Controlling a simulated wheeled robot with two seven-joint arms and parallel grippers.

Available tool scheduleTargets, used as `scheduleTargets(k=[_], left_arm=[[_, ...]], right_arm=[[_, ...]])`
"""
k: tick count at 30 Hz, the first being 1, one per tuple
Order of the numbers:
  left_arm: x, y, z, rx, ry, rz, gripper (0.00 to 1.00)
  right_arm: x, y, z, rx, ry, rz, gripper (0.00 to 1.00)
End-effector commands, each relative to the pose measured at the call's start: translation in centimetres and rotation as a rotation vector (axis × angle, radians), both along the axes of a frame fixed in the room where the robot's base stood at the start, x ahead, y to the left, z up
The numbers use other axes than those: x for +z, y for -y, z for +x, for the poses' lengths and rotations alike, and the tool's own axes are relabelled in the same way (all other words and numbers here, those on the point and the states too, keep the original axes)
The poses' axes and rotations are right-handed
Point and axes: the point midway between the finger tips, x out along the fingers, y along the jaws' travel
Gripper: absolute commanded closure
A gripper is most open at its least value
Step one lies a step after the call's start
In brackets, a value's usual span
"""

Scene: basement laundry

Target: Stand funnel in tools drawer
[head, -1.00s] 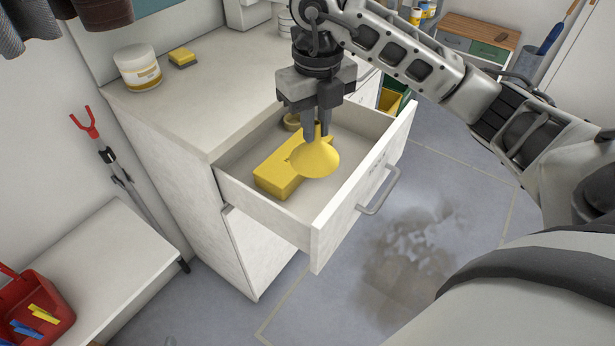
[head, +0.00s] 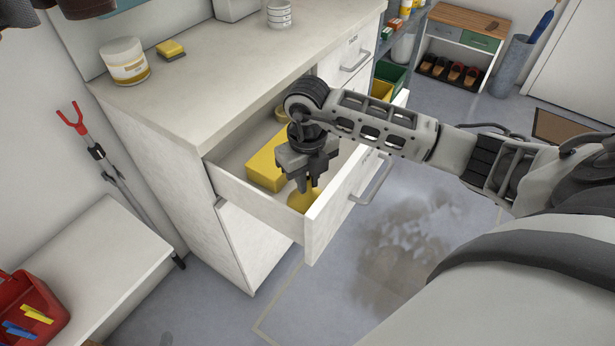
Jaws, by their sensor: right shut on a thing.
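The yellow funnel (head: 303,201) is in the head view, low inside the open drawer (head: 262,208), close to its front panel. My right gripper (head: 307,186) points down into the drawer and is shut on the funnel. The gripper hides the funnel's upper part, and I cannot tell whether the funnel touches the drawer floor. A yellow block-like thing (head: 266,167) lies in the drawer just behind and left of the funnel. My left gripper is not in view.
The cabinet top (head: 225,85) bears a white tub (head: 125,62) and a yellow sponge (head: 171,49). A low white bench (head: 95,270) with a red caddy (head: 25,305) stands at left.

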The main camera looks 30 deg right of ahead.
Motion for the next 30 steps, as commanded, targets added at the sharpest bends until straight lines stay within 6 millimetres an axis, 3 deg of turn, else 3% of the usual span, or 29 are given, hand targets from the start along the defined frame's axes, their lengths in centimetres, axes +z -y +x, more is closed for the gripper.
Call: scheduleTargets(k=[9,10,12,23,30], left_arm=[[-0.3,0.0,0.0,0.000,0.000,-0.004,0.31],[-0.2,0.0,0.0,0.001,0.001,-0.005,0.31],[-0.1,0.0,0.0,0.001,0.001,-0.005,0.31],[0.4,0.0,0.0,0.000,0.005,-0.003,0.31],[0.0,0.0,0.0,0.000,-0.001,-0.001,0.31]], right_arm=[[-0.4,0.0,0.0,0.000,0.001,0.000,1.00],[-0.2,0.0,0.0,0.000,0.001,0.000,0.76],[-0.2,0.0,0.0,0.000,0.001,0.000,0.63],[0.5,0.0,0.1,0.000,0.003,0.000,0.63],[4.8,0.0,0.2,0.000,0.008,-0.001,0.63]])
